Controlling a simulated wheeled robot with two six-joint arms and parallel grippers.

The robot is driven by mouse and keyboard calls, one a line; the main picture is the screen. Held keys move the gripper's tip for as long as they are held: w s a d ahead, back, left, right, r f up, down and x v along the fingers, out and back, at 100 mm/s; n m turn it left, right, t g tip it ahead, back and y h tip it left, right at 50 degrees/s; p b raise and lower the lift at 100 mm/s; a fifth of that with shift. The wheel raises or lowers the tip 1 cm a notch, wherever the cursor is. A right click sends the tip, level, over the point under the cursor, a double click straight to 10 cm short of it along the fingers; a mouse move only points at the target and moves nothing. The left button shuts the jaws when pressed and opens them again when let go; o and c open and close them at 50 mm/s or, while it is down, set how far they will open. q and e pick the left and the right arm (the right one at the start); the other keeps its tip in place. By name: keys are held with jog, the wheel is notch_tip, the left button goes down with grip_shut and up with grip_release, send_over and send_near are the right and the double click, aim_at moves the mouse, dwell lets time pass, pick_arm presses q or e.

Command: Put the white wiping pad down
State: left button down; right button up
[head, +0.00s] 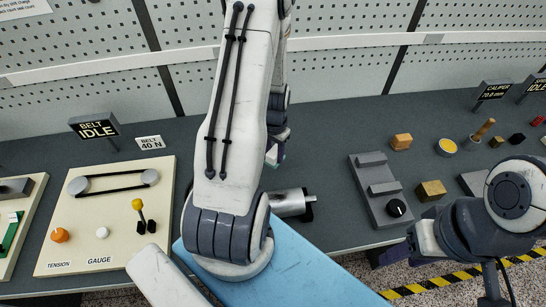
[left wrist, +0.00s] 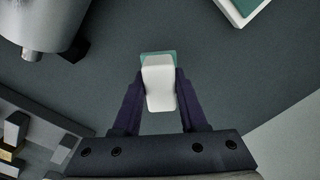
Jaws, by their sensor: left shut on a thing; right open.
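The white wiping pad (left wrist: 159,85) sits between the two dark fingers of my left gripper (left wrist: 158,90) in the left wrist view. A green layer shows at its far edge. The gripper is shut on the pad above the dark grey bench top (left wrist: 215,75); I cannot tell if the pad touches it.
The belt gauge board (head: 75,225) is at the left. Small blocks and a brass cube (head: 431,190) are at the right. Bare bench lies between.

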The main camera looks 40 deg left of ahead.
aim_at(273, 161)
pick_arm(q)
jog(key=shift+a+f, duration=0.35)
jog(key=shift+f, duration=0.05)
notch_tip(273, 161, down, 3)
jog(key=shift+f+p, duration=0.1)
jog(key=shift+p, duration=0.6)
jog(key=shift+f, duration=0.2)
jog(key=shift+f, duration=0.2)
jog(key=shift+c, duration=2.2)
grip_release()
jog(key=shift+r, duration=0.15)
